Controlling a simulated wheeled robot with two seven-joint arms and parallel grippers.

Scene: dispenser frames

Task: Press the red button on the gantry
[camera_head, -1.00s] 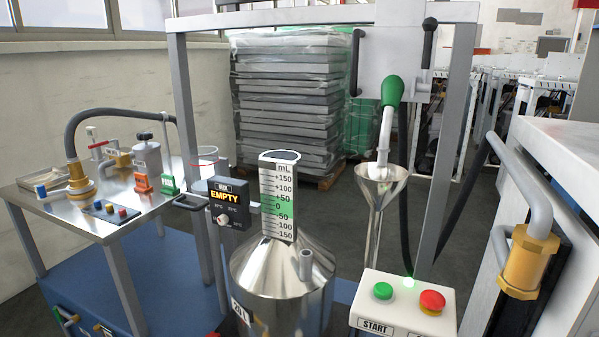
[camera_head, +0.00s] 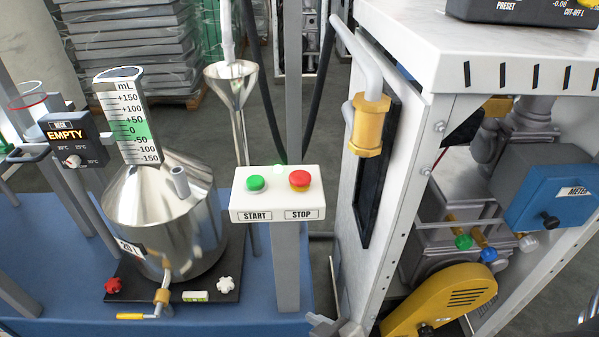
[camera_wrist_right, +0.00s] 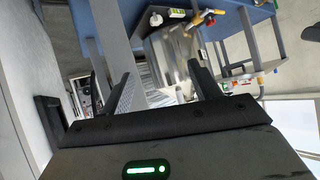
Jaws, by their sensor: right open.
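The red button (camera_head: 300,180) sits on the right half of a white control box (camera_head: 277,215), above the word STOP. The box is on a grey gantry post (camera_head: 287,265). A green button (camera_head: 256,184) is beside it on the left, above START. My right gripper (camera_wrist_right: 160,73) shows in the right wrist view with its two dark fingers apart and nothing between them. The steel vessel (camera_wrist_right: 178,45) lies beyond the fingers there; I cannot make out the red button in that view. My left gripper is not in view.
The steel measuring vessel (camera_head: 165,215) with a mL scale stands left of the box. A funnel (camera_head: 232,82) stands behind it. A white dispenser cabinet (camera_head: 385,120) with a brass fitting (camera_head: 369,126) stands close on the right. Dark hoses hang behind the post.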

